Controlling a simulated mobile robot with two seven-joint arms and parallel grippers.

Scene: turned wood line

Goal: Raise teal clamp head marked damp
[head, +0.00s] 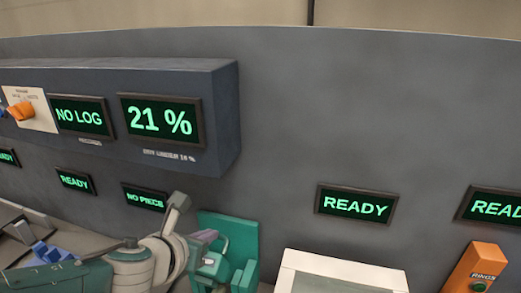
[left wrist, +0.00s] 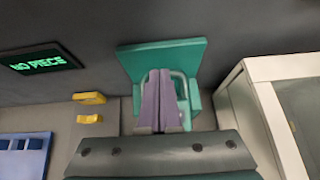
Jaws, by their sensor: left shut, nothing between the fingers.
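The teal clamp (head: 243,238) stands against the grey back wall, low in the middle of the head view. In the left wrist view its teal back plate (left wrist: 163,52) shows beyond my fingers, with a pale teal loop at their right side. I can read no mark on it. My left gripper (head: 205,236) is at the clamp, its purple-grey fingers together and empty. In the left wrist view the shut fingers (left wrist: 160,100) overlap the clamp; I cannot tell whether they touch it. My right gripper is not in view.
A display reads 21 % (head: 160,120), another NO LOG (head: 82,116). A NO PIECE display (head: 145,198) is left of the clamp. A white-framed box (head: 330,268) stands close at its right. Yellow blocks (left wrist: 90,98) and a blue part (left wrist: 22,150) lie left. An orange RINGS post (head: 478,265) is far right.

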